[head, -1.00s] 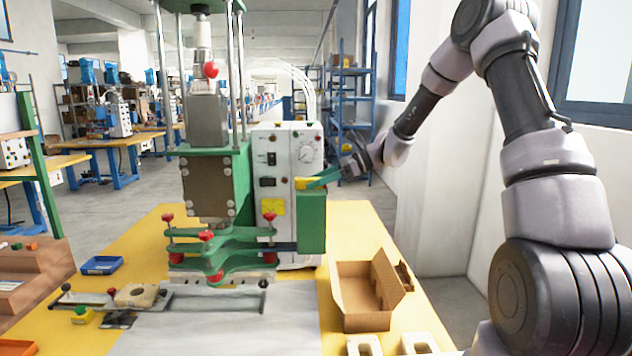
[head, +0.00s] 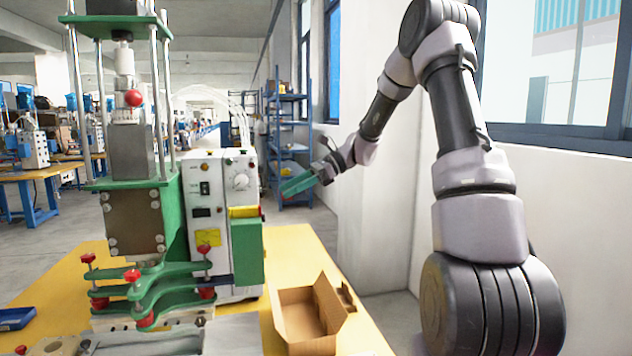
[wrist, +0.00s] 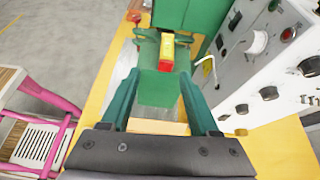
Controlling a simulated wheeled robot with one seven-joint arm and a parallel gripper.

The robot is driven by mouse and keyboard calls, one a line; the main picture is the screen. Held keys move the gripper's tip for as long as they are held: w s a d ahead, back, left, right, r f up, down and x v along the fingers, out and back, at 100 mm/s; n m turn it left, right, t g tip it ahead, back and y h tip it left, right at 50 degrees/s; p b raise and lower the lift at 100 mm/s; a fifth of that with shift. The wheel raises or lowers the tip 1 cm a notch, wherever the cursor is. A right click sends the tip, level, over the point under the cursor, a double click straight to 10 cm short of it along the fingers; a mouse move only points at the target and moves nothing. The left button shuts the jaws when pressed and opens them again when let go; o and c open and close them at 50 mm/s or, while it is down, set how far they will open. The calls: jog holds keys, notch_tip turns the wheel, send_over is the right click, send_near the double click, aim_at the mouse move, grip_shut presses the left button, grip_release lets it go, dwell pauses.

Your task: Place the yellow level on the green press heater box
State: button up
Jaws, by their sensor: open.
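The yellow level (head: 244,211) lies on top of the green press heater box (head: 247,250), at the right side of the press. In the wrist view the level (wrist: 167,50) shows end-on, yellow with a red part, on the green box top (wrist: 158,90). My gripper (head: 286,190) is open and empty, above and to the right of the level in the head view, with a gap between. In the wrist view its two green fingers (wrist: 158,74) are spread on either side of the box top, with the level beyond their tips. The level's far end is hard to see.
The white control box (head: 215,190) with knobs stands beside the heater box. An open cardboard box (head: 305,318) sits on the yellow table (head: 292,245) in front. A pink-framed chair (wrist: 40,140) shows at left in the wrist view. A wall is at right.

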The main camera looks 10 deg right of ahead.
jog(key=s+d+r+n+t+h, duration=0.2)
jog(key=s+d+r+n+h, duration=0.1)
jog(key=s, duration=0.6)
jog(key=s+d+r+n+t+h, duration=0.3)
jog(key=s+r+n+h, duration=0.1)
jog(key=s, duration=0.6)
jog(key=s+d+r+n+t+h, duration=0.2)
jog(key=s+n, duration=0.4)
jog(key=s, duration=0.3)
notch_tip(320, 180, up, 2)
jog(key=shift+s+d+h, duration=0.15)
jog(key=shift+d+h, duration=0.75)
jog(key=shift+d, duration=0.2)
